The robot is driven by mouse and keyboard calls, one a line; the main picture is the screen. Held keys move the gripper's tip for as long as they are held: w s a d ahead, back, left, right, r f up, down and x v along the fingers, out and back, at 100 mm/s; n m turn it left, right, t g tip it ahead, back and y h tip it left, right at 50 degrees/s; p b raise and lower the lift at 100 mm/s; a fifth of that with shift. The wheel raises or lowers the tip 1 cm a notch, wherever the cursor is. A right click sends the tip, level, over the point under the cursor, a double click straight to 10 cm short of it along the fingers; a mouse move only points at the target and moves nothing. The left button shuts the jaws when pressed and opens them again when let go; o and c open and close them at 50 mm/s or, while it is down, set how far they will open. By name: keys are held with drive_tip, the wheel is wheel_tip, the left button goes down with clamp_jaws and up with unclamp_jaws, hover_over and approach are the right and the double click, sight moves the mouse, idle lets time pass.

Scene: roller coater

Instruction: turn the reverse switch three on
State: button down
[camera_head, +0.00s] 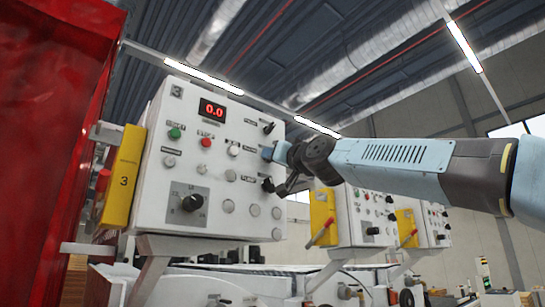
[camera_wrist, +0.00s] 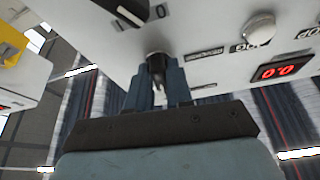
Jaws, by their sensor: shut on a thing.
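The white control panel (camera_head: 150,208) marked 3 stands in the head view. My gripper (camera_head: 267,153) is at the right side of its face, between a black switch (camera_head: 268,128) above and another black switch (camera_head: 268,185) below. In the wrist view my gripper (camera_wrist: 157,80) has its blue fingers shut on a black switch knob (camera_wrist: 156,62) on the panel face. A small label beside that knob is too small to read. In the head view my fingers hide the knob, and I cannot tell its turned position.
The panel also carries a red 0.0 display (camera_head: 212,109), a green button (camera_head: 175,133), a red button (camera_head: 206,142) and a large black dial (camera_head: 192,202). A yellow box (camera_head: 122,175) is on its left side. Similar panels (camera_head: 370,215) stand to the right.

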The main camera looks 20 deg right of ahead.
drive_tip(key=shift+m+h, duration=1.4)
drive_tip(key=shift+m, duration=1.2)
drive_tip(key=shift+m+h, duration=0.4)
drive_tip(key=shift+m, duration=0.5)
drive_tip(key=c, duration=1.1)
unclamp_jaws()
drive_tip(key=shift+s, duration=0.1)
drive_tip(key=v, duration=1.3)
drive_tip(key=shift+s+f, duration=0.25)
drive_tip(key=shift+s, duration=0.05)
